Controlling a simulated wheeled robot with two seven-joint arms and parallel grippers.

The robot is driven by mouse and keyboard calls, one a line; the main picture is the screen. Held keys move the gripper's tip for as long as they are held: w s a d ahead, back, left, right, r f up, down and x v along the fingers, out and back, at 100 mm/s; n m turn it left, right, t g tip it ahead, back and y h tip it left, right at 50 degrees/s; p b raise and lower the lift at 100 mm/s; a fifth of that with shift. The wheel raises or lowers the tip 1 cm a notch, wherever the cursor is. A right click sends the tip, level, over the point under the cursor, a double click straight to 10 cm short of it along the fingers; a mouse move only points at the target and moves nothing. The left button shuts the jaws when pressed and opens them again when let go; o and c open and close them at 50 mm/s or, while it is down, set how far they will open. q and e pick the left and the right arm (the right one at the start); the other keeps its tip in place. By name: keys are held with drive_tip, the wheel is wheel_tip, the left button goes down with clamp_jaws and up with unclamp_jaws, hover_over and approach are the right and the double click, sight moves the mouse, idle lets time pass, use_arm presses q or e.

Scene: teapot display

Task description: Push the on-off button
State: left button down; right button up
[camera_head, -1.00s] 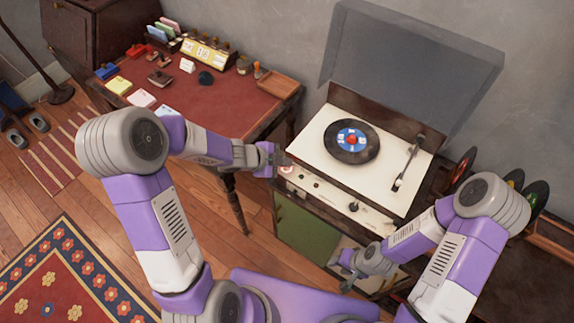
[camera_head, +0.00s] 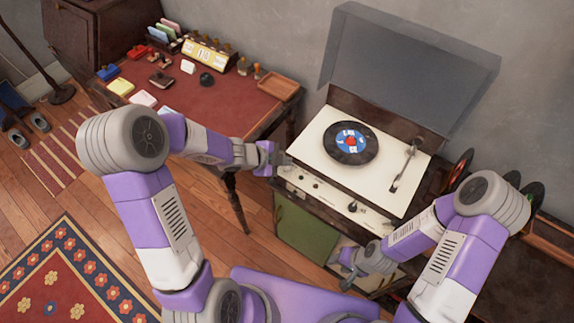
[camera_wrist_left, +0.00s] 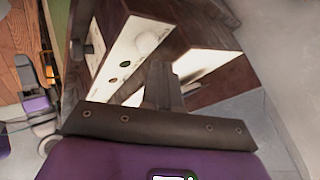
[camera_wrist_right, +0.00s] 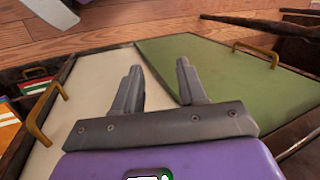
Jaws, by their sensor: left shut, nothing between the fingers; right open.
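The record player (camera_head: 312,152) has a cream top, a black record (camera_head: 332,150) with a blue and red label, and a tone arm (camera_head: 405,165) at its right. Its pale front panel (camera_head: 332,197) carries several small knobs; I cannot tell which part is the on-off button. My left gripper (camera_head: 281,158) is shut and empty at the panel's left end, hiding part of it; I cannot tell whether it touches. In the left wrist view its closed fingers (camera_wrist_left: 163,85) overlap the panel (camera_wrist_left: 125,48). My right gripper (camera_head: 350,274) is open and empty, low before the cabinet.
The grey lid (camera_head: 405,65) stands raised behind the player. A desk (camera_head: 225,105) with stamps and cards stands to the left. The cabinet's green door (camera_head: 306,238) is below the panel. Records (camera_head: 460,170) stand at the right. Wooden floor is open at the left.

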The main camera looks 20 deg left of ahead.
sight(284, 169)
use_arm(q)
wheel_tip(284, 169, up, 6)
drive_tip(key=p, duration=0.6)
drive_tip(key=shift+p, duration=0.3)
